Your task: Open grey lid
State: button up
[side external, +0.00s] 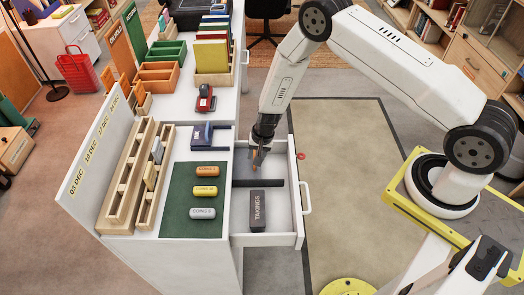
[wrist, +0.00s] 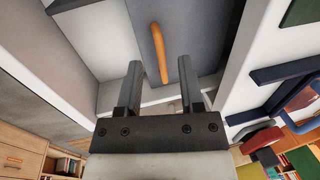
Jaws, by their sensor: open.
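The grey lid (wrist: 198,38) is a flat panel within the pulled-out white drawer (side external: 299,226), and it looks closed. An orange bar handle (wrist: 159,52) stands on it. My gripper (side external: 256,160) points down into the far part of the drawer. In the wrist view my gripper (wrist: 159,66) is open, with one finger on each side of the handle's line and nothing clamped. I cannot tell how much height separates the fingertips from the handle. In the side view the arm and fingers hide much of the lid.
A dark box marked TAKINGS (side external: 258,210) lies in the drawer's near part. The white desk (side external: 146,240) beside it holds a green mat (side external: 180,170) with coin rolls, wooden racks and a red stapler (side external: 205,98). The drawer walls closely surround my gripper.

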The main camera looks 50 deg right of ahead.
jog(key=shift+w+a+f, duration=0.15)
jog(key=shift+f, duration=0.9)
grip_shut()
dwell(0.8)
